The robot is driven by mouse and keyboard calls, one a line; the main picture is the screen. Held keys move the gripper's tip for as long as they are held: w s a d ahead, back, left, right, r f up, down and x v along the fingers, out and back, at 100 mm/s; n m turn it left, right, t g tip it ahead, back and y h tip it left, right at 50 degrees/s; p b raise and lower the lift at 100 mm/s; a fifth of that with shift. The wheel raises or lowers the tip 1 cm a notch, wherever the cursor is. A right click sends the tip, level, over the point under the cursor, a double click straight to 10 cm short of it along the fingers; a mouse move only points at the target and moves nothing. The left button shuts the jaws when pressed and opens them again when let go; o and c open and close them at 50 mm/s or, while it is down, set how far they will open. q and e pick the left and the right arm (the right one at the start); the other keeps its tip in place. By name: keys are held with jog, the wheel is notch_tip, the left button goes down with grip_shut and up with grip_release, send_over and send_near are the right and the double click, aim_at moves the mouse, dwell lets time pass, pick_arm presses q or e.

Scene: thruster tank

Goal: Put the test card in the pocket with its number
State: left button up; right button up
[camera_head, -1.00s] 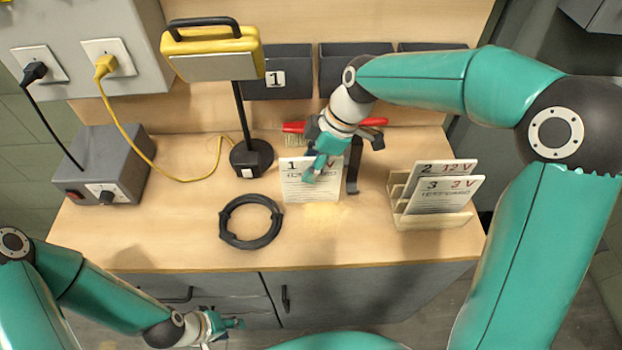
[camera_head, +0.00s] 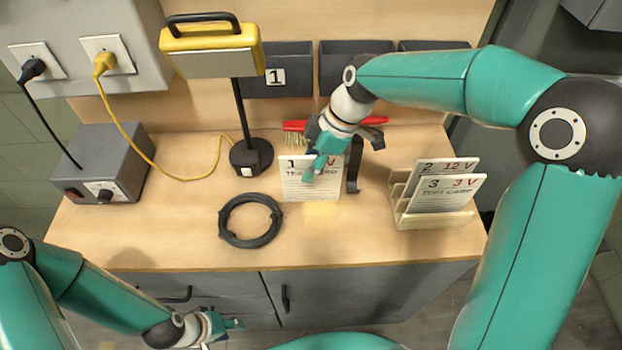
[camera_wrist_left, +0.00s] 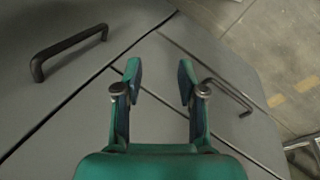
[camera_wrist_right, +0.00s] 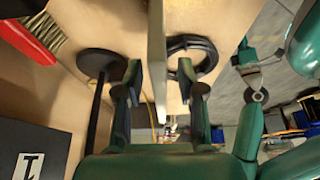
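The white test card (camera_head: 297,189), with a 1 at its top left, stands upright on the bench. My right gripper (camera_head: 316,170) is at the card's top, covering part of its print. In the right wrist view the card (camera_wrist_right: 157,60) is edge-on between the open fingertips (camera_wrist_right: 160,75), with gaps on both sides. The dark pocket labelled 1 (camera_head: 292,85) is on the back panel; its label also shows in the right wrist view (camera_wrist_right: 30,166). Two other pockets (camera_head: 345,72) (camera_head: 420,47) are partly behind my right arm. My left gripper (camera_head: 232,324) is open and empty before the cabinet (camera_wrist_left: 60,100).
A wooden rack (camera_head: 440,218) holds cards 2 (camera_head: 430,166) and 3 (camera_head: 445,198). A black cable coil (camera_head: 250,240) lies left of the card. A yellow lamp (camera_head: 212,55) on a stand is left of pocket 1. A red-handled brush (camera_head: 293,126) lies behind the card.

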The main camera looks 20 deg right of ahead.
grip_shut()
jog(key=shift+r, duration=0.1)
dwell(0.3)
